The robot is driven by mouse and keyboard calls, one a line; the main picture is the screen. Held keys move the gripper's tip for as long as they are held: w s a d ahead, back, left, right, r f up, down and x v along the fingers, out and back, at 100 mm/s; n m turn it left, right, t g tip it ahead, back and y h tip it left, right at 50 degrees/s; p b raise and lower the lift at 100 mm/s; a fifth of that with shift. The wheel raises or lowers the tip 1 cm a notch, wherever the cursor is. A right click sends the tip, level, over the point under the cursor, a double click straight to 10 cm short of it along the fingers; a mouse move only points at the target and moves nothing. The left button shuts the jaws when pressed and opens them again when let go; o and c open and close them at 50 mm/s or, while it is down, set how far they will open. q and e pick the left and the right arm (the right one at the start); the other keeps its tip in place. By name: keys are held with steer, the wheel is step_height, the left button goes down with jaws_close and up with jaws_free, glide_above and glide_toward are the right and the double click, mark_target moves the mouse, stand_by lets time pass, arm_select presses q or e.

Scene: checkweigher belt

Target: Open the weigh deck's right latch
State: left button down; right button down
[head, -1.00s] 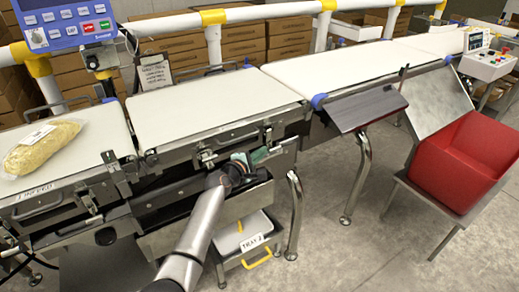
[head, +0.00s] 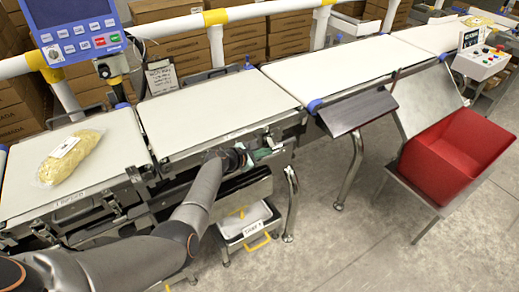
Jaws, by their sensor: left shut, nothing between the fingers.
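The weigh deck (head: 212,107) is the pale middle belt section with a metal front frame. Its right latch (head: 272,139) sits on the front frame near the right corner, small and partly crowded by my gripper. My left gripper (head: 256,155) is at the front of the deck, just below and left of that latch. It is shut with nothing visible in it. Its fingertips are small and dark, and I cannot tell whether they touch the latch. My right gripper is not in view.
A bagged product (head: 70,157) lies on the infeed belt at left. A tray (head: 247,222) with a yellow handle sits under the deck. A dark sloped plate (head: 357,112) and a red bin (head: 455,155) stand to the right. The floor in front is clear.

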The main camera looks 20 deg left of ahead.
arm_select(q)
steer(key=shift+w+a+r+n+g+h, duration=0.1)
steer(key=shift+r+n+g+h, duration=0.5)
steer(key=shift+n, duration=0.2)
steer(key=shift+w+a+r+n+g+h, duration=0.1)
steer(key=shift+r+n+g+h, duration=0.35)
steer(key=shift+n+g+h, duration=0.25)
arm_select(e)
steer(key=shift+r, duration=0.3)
arm_select(q)
steer(key=shift+s+r, duration=0.1)
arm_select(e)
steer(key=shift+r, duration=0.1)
